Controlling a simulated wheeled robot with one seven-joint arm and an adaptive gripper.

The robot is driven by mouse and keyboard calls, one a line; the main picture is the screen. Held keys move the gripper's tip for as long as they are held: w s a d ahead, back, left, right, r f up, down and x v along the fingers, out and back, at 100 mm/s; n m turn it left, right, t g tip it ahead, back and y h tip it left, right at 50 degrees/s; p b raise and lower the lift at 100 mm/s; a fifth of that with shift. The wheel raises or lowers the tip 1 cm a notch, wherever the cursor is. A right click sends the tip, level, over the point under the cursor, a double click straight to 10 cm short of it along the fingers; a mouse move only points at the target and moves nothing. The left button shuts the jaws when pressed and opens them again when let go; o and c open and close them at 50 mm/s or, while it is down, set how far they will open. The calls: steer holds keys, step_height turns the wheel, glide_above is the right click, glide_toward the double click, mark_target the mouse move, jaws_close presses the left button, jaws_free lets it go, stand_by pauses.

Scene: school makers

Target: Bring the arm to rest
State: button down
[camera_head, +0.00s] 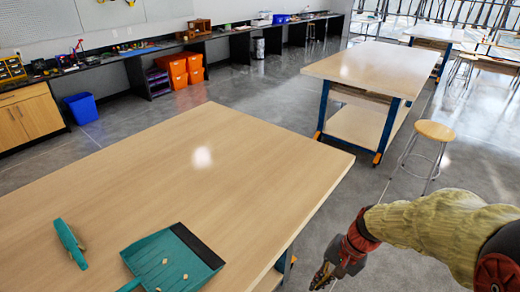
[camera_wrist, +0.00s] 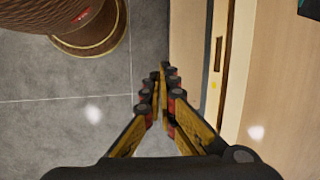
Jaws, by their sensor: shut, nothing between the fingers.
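My gripper (camera_head: 322,276) is at the lower right in the head view, beside the right edge of the near wooden table and apart from it. Its two fingers meet at the tips in the wrist view (camera_wrist: 163,78), shut and empty. My arm comes in from the right, with a tan sleeve. A teal dustpan (camera_head: 168,262) with a dark lip lies on the near table (camera_head: 190,160), with a few small light cubes on it. A teal brush (camera_head: 70,243) lies to its left.
A second wooden table (camera_head: 372,70) stands beyond a stretch of grey floor. A round stool (camera_head: 435,131) stands at the right, behind my arm. Orange bins (camera_head: 178,72) and a blue bin (camera_head: 82,107) sit along the far counter. The floor between the tables is clear.

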steer(key=s+d+r+n+t+h, duration=0.1)
steer(key=s+r, duration=0.4)
steer(key=r, duration=0.5)
steer(key=s+d+r+n+t+h, duration=0.1)
steer(key=s+r+n+t+h, duration=0.2)
steer(key=r, duration=0.7)
steer(key=s+n+t, duration=0.2)
steer(key=shift+d+n, duration=0.2)
steer(key=shift+n, duration=0.2)
steer(key=shift+a, duration=0.1)
